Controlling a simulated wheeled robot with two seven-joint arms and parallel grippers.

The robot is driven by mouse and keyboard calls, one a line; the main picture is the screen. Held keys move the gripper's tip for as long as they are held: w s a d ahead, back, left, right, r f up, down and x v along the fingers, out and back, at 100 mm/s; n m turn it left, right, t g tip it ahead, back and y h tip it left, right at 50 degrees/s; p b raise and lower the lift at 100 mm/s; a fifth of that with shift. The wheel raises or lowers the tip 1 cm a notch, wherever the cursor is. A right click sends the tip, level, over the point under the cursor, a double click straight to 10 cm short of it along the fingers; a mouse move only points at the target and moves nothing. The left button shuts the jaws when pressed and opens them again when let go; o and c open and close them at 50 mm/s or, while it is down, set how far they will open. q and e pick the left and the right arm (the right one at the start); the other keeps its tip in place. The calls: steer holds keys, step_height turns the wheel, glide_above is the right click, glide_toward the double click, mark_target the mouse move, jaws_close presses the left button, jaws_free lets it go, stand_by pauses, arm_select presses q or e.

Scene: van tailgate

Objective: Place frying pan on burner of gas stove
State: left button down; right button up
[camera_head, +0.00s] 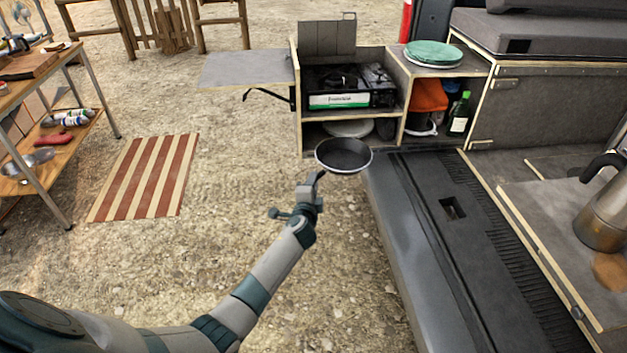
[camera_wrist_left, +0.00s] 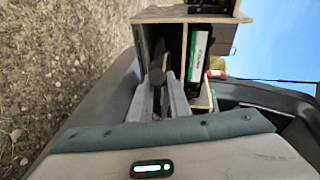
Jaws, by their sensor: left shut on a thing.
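The frying pan (camera_head: 343,157) is dark inside with a pale rim, and it appears held roughly level in front of the stove cabinet. My left gripper (camera_head: 316,183) is shut on its handle, with the pan beyond the fingers. In the left wrist view the gripper's fingers (camera_wrist_left: 172,92) point toward the cabinet; the pan is hard to make out there. The gas stove (camera_head: 350,88) is black with a green-and-white front label and sits on the cabinet's upper shelf, behind the pan. Its burner (camera_head: 343,78) shows on top. The stove also shows sideways in the left wrist view (camera_wrist_left: 198,52). My right gripper is out of view.
The cabinet's raised back panel (camera_head: 326,36) and side walls enclose the stove. A side shelf (camera_head: 246,68) juts out left. Green plates (camera_head: 433,53) and a bottle (camera_head: 459,115) are to the right. The van bumper (camera_head: 440,230) lies right of the pan.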

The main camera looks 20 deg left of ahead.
arm_select(q)
steer(key=s+d+r+m+h, duration=0.1)
steer(key=s+d+r, duration=0.3)
steer(key=s+r, duration=0.3)
steer(key=s+d+r+m+h, duration=0.1)
steer(key=s+d+r+h, duration=0.1)
steer(key=s+d+r, duration=0.3)
steer(key=s+d+r+m+h, duration=0.1)
steer(key=s+d+r, duration=0.4)
steer(key=s+r, duration=0.4)
steer(key=s, duration=0.3)
steer(key=shift+d+r+t+h, duration=0.25)
steer(key=shift+t+h, duration=0.05)
